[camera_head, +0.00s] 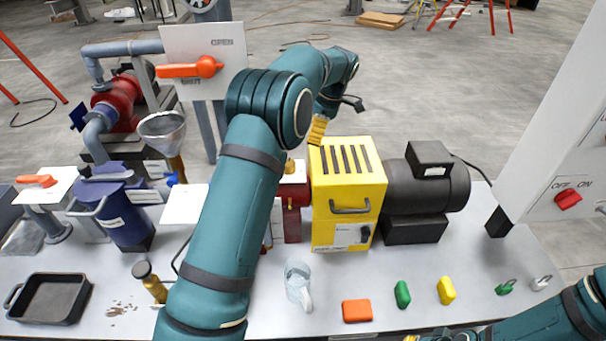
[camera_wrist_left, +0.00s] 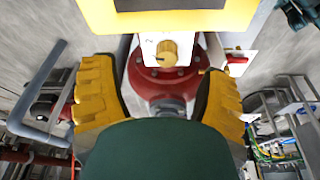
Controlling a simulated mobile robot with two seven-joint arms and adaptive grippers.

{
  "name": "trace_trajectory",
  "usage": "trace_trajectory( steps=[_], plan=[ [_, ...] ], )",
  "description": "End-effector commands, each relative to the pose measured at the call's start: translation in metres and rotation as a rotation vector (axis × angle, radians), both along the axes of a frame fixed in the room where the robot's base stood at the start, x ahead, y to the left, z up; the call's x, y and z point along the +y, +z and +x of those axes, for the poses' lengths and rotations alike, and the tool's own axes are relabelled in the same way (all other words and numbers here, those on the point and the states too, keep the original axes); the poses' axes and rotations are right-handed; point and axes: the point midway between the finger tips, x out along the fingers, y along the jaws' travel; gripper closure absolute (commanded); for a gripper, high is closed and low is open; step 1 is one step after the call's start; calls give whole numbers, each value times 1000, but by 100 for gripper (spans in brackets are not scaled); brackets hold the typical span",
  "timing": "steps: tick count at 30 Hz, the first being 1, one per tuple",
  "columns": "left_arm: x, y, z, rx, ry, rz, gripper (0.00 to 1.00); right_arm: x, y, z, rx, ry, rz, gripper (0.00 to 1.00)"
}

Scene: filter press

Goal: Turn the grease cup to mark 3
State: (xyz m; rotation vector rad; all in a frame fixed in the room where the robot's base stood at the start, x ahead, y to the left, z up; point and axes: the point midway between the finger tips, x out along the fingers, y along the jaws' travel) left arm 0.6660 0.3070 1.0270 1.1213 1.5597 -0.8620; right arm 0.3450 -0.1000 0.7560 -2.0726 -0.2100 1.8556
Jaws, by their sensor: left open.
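The grease cup, a round brass knob (camera_wrist_left: 167,53), sits against a white plate (camera_wrist_left: 150,44) above a red flanged housing (camera_wrist_left: 160,85) in the left wrist view. Marks on the plate are too small to read. My left gripper (camera_wrist_left: 160,78) is open, its yellow fingers on either side of the view, with the knob between and beyond them, apart from both.
A yellow box (camera_head: 346,220) and black motor (camera_head: 428,190) stand on the bench beside the red housing (camera_head: 293,188). A glass mug (camera_head: 298,283), an orange block (camera_head: 356,311) and other small blocks lie in front. A white panel (camera_head: 202,55) with an orange lever stands behind.

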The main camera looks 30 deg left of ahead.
Motion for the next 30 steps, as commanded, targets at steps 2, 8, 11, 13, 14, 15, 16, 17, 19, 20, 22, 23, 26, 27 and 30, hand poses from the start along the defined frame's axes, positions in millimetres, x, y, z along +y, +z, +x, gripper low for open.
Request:
trace_trajectory(
  steps=[2,8,11,13,14,15,16,17,19,20,22,23,26,27,30],
  plan=[
    [16,5,-12,38,66,67,26,0,-5,0,1,1,0,100],
    [31,6,-23,70,122,123,26,1,-8,0,1,3,0,100],
    [35,-6,-26,70,121,121,26,1,-11,0,-1,2,0,100],
    [39,-18,-28,71,122,120,26,1,-14,1,-2,2,0,100],
    [41,-23,-29,71,121,119,26,1,-15,1,-3,1,-1,100],
    [43,-31,-30,71,121,119,26,0,-17,1,-4,2,-1,100],
    [45,-37,-31,70,119,118,26,0,-18,1,-4,2,-1,100],
    [47,-42,-32,71,119,118,26,0,-20,2,-5,1,-1,100],
    [52,-55,-35,70,118,119,26,0,-23,2,-6,1,-1,100],
    [54,-61,-36,71,119,118,26,0,-24,2,-7,1,-1,100],
    [58,-73,-38,70,119,118,26,0,-26,3,-8,0,-1,100],
    [60,-78,-39,70,120,118,26,0,-27,3,-8,0,-1,100],
    [65,-93,-42,69,118,117,26,0,-30,4,-10,-1,-2,100],
    [67,-98,-43,68,117,117,26,0,-31,4,-10,-1,-2,100],
    [71,-107,-44,68,118,118,26,0,-33,5,-11,-1,-3,100]
  ],
)
